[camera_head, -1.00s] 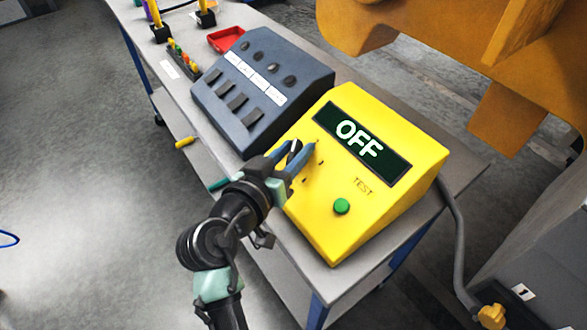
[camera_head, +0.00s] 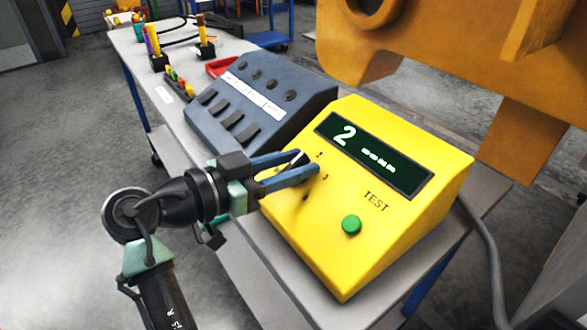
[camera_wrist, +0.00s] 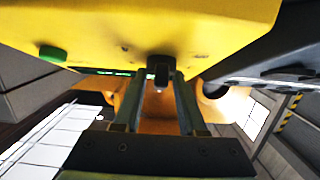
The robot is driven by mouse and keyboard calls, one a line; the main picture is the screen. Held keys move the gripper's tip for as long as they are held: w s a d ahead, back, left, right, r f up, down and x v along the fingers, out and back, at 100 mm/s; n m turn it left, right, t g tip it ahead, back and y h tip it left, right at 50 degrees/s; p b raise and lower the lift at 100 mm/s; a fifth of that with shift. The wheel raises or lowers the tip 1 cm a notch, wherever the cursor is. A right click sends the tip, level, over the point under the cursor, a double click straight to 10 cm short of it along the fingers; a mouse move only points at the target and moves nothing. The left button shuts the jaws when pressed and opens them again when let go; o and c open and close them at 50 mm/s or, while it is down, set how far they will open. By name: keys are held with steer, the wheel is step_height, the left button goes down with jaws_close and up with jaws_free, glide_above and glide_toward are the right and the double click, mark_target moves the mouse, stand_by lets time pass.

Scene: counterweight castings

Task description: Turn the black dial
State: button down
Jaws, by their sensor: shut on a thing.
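The yellow tester box (camera_head: 400,235) stands on the bench, with a dark display (camera_head: 375,155) reading "2" followed by dashes. The black dial (camera_head: 299,158) is on the left of its sloped face, partly hidden by my gripper. My gripper (camera_head: 308,165) reaches in from the left, its two blue fingers shut on the dial, one on each side. In the wrist view the dial (camera_wrist: 160,66) sits between the fingertips (camera_wrist: 160,76). A green button (camera_head: 351,224) is below the word TEST; it also shows in the wrist view (camera_wrist: 52,54).
A grey-blue panel (camera_head: 255,105) with knobs and switches stands just left of the tester. Behind it on the bench (camera_head: 232,47) are a red tray (camera_head: 222,67) and upright tools. A large orange casting (camera_head: 440,40) hangs close behind the tester.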

stand_by(0.3)
steer(key=c, duration=0.8)
jaws_free()
steer(key=shift+c, duration=0.2)
steer(key=v, duration=1.3)
steer(key=shift+w+d, duration=0.1)
